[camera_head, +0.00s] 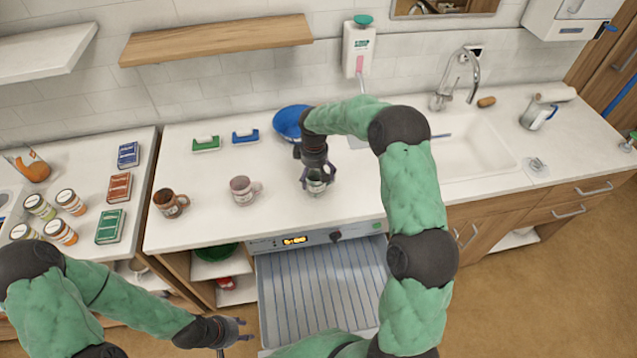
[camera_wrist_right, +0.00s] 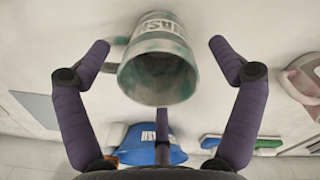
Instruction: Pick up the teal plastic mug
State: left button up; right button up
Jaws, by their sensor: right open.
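The teal mug (camera_head: 318,187) stands on the white counter, above the drainer drawer. It is mostly hidden under my right gripper (camera_head: 316,172) in the head view. In the right wrist view the mug (camera_wrist_right: 158,75) is pale with worn teal patches and lettering, its opening facing the camera and its handle on the left. My right gripper (camera_wrist_right: 159,44) is open, with a finger on either side of the mug and a visible gap on each side. My left gripper (camera_head: 236,334) is open and empty, low in front of the counter, away from the mug.
A pinkish mug (camera_head: 242,190) and a brown mug (camera_head: 170,203) stand to the left. The sink (camera_head: 470,155) is on the right. An open ribbed drawer (camera_head: 315,290) juts out in front.

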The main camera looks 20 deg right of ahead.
notch_tip(320, 180, down, 4)
jog(key=shift+d+f, duration=0.15)
jog(key=shift+f, duration=0.05)
jog(key=shift+s, duration=0.1)
jog(key=c, duration=1.3)
jog(key=shift+o, duration=0.2)
jog(key=shift+r, duration=0.15)
